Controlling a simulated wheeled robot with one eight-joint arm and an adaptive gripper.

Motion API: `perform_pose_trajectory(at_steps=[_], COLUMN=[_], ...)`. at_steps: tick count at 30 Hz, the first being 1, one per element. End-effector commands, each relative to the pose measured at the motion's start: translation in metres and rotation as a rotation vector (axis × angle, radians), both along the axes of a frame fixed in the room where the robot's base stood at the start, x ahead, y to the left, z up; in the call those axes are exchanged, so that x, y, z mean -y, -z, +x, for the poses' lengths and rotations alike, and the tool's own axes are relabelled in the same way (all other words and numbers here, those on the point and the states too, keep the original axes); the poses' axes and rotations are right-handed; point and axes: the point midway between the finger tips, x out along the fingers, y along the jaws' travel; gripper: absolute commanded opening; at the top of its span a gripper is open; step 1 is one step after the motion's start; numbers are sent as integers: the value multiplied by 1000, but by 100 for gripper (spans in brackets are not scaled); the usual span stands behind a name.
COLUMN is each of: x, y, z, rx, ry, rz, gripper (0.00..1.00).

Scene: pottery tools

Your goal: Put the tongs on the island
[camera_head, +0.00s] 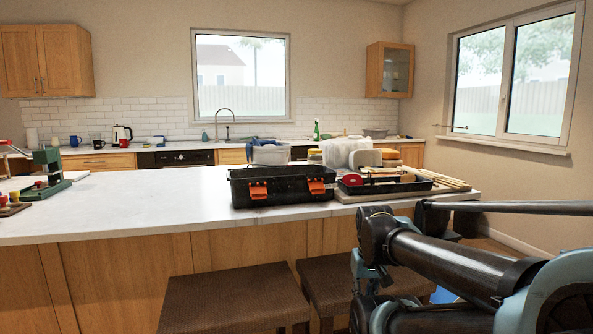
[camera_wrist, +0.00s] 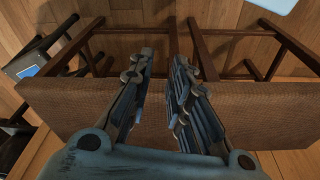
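The island (camera_head: 130,205) has a long white top over wooden panels and crosses the middle of the head view. I cannot make out the tongs for certain in either view. Small tools lie in a black tray at the island's right end, too small to tell apart. My gripper (camera_wrist: 162,62) shows in the wrist view with its two fingers apart and nothing between them. It is above a brown woven stool seat (camera_wrist: 75,108). In the head view my arm fills the lower right, and I cannot pick out the fingertips there.
A black toolbox (camera_head: 279,200) with orange latches and the black tray (camera_head: 352,189) occupy the island's right part. A green press (camera_head: 47,173) stands at its left end. The middle left of the top is clear. Stools (camera_head: 235,297) stand in front. A sink counter runs behind.

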Motion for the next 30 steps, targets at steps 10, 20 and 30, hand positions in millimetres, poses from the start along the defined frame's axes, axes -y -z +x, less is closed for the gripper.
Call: perform_pose_trajectory(at_steps=[10,20,30], x=[0,-12,-60], y=[0,-75,-218], z=[0,38,144], rx=[0,20,42], ry=[0,-188,-624], rz=[0,-38,-133], gripper=[18,18,18])
